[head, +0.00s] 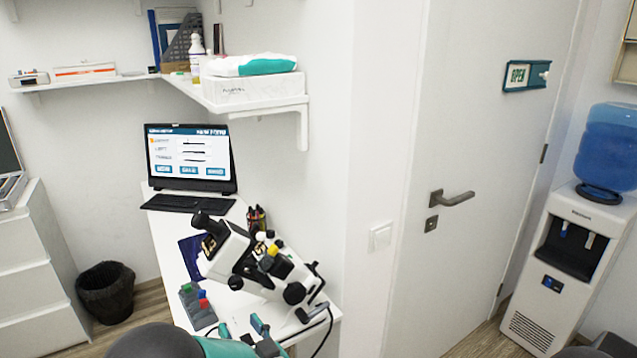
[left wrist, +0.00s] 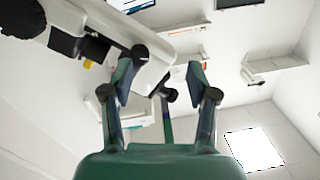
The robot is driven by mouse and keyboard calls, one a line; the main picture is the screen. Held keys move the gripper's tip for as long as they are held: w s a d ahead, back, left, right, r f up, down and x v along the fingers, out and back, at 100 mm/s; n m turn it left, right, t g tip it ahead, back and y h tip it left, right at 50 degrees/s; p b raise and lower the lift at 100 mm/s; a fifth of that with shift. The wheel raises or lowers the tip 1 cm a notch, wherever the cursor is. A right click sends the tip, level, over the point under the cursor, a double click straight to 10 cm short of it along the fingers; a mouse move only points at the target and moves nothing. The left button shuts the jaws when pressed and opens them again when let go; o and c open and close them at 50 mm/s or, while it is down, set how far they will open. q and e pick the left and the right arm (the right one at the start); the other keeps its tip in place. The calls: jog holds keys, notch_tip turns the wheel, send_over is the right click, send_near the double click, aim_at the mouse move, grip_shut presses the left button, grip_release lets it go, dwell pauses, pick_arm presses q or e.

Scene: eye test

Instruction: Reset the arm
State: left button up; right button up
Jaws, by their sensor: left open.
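My left gripper (head: 242,330) is at the bottom of the head view, near the front of the narrow white desk (head: 170,240). It is open, and I see nothing between its fingers. In the left wrist view its two fingers (left wrist: 158,82) stand apart and point upward. A white and black microscope (head: 240,255) stands on the desk just beyond the gripper. It also shows at the upper left of the left wrist view (left wrist: 90,20), behind the fingers; I cannot tell whether they touch. My right gripper is not in view.
A rack with coloured pieces (head: 196,305) lies left of the microscope. A laptop (head: 190,160) stands at the desk's back. A loaded wall shelf (head: 250,103) hangs above. A closed door (head: 470,150) and water dispenser (head: 565,260) are right, a black bin (head: 105,290) left.

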pick_arm(q)
jog(key=s+a+f+g, duration=0.1)
jog(key=a+f+g, duration=0.1)
jog(key=a+f, duration=0.65)
jog(key=s+f+m+g+h, duration=0.1)
jog(key=s+f+g+h, duration=0.2)
jog(key=f, duration=0.5)
jog(key=s+f+m+h, duration=0.1)
jog(key=s+f+h, duration=0.35)
jog(key=f, duration=0.35)
jog(key=s+d+f+g+h, duration=0.2)
jog(key=s+d+g+h, duration=0.1)
jog(key=s+d, duration=0.3)
jog(key=s+d+f+m+g+h, duration=0.1)
jog(key=s+d+f+g+h, duration=0.2)
jog(key=s+d, duration=0.4)
jog(key=s+g+h, duration=0.1)
jog(key=s+g, duration=0.1)
jog(key=s, duration=0.2)
jog(key=shift+s+f, duration=0.25)
jog(key=shift+f, duration=0.1)
jog(key=shift+h, duration=0.25)
jog(key=shift+c, duration=1.3)
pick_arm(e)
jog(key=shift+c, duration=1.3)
pick_arm(q)
jog(key=shift+c, duration=0.4)
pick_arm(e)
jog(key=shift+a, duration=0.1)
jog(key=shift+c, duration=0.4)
